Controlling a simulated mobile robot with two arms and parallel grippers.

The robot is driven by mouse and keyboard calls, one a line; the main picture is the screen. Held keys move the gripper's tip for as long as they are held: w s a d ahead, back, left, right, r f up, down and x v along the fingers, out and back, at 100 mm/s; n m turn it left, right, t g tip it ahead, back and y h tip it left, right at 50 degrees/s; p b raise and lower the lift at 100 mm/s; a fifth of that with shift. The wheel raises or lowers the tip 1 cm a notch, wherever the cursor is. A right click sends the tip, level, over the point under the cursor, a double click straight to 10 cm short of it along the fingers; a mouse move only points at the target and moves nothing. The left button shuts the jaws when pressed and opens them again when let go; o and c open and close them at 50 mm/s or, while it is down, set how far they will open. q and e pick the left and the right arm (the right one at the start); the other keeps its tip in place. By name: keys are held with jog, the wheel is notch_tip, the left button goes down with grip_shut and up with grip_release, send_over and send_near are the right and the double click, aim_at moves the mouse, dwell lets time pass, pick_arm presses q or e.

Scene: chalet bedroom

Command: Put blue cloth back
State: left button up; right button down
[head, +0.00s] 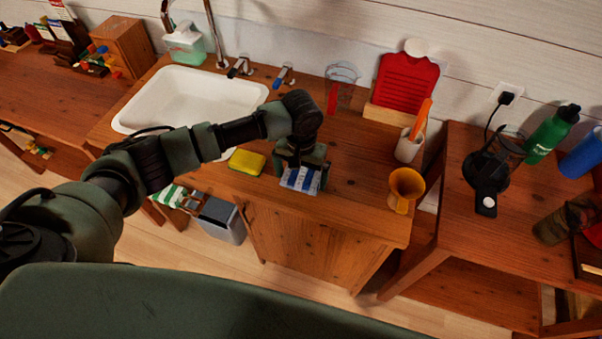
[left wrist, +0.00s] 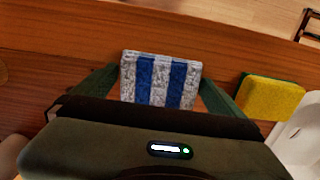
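The blue cloth (head: 300,180) is a small folded piece with blue and white-grey stripes, near the front edge of the wooden sink counter. It also shows in the left wrist view (left wrist: 160,80). My left gripper (head: 302,170) points down over it, with one finger at each side of the cloth. In the left wrist view the fingers (left wrist: 160,85) are apart and the cloth fills most of the gap. I cannot tell whether they press on it. My right gripper is not in view.
A yellow sponge (head: 246,162) lies left of the cloth, near the white sink (head: 190,100). An orange cup (head: 402,188) and a white holder (head: 409,147) stand to the right. A red board (head: 405,85) leans at the back. A grey bin (head: 219,219) is below.

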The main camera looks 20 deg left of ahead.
aim_at(301, 177)
pick_arm(q)
jog(key=shift+r, duration=0.3)
notch_tip(301, 177, up, 12)
jog(key=b, duration=0.2)
jog(key=shift+f, duration=0.15)
dwell(0.3)
